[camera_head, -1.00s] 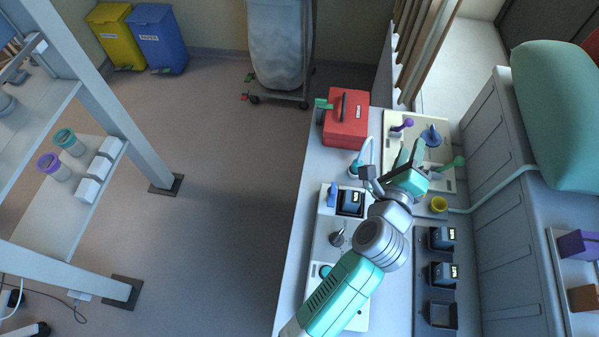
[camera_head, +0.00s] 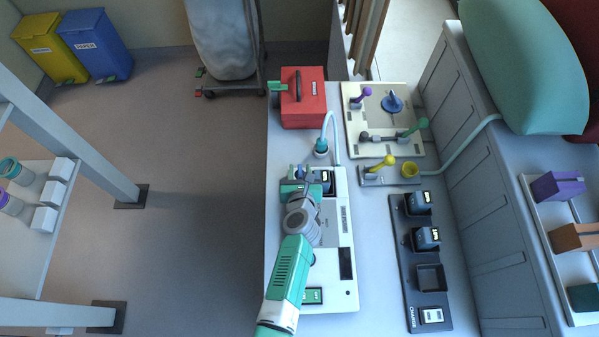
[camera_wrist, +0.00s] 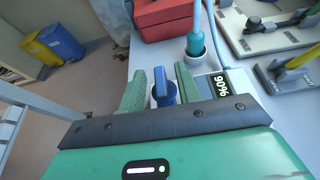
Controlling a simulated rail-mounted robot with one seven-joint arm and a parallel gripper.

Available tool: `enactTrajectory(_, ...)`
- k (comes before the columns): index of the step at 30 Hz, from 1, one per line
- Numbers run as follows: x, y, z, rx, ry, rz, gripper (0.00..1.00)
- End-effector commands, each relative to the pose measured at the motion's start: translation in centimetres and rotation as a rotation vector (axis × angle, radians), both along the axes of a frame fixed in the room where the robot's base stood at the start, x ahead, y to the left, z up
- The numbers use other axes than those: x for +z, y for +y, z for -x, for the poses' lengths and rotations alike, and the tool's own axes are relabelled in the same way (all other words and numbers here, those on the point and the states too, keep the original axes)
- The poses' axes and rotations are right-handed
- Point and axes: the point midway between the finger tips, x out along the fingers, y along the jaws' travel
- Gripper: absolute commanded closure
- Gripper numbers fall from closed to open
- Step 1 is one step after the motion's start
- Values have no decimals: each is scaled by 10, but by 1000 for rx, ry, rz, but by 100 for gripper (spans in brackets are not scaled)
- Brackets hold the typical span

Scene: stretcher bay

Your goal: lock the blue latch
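The blue latch (camera_head: 303,172) stands on the white panel (camera_head: 345,215), at the left of a dark battery block (camera_head: 327,180). In the wrist view the blue latch (camera_wrist: 163,88) stands upright between the two green fingers, with a gap visible on each side. My gripper (camera_head: 302,170) is open over the latch; its fingers also show in the wrist view (camera_wrist: 161,85). The latch's base is partly hidden by my gripper. The battery's display reads 90% in the wrist view.
A red case (camera_head: 303,98) and a teal-capped hose plug (camera_head: 321,147) stand behind the panel. A cream board (camera_head: 380,145) with purple, blue and green handles, a yellow handle (camera_head: 383,163) and a black charger rack (camera_head: 423,270) lie to the right.

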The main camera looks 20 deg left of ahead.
Motion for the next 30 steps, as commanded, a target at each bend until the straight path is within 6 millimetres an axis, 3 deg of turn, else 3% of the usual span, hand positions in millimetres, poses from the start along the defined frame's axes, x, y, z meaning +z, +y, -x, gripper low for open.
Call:
enactTrajectory(10, -1, 3, -6, 1, -1, 2, 68)
enactTrajectory(15, -1, 2, -6, 1, -1, 2, 100)
enactTrajectory(30, -5, 0, -7, 114, -3, 0, 100)
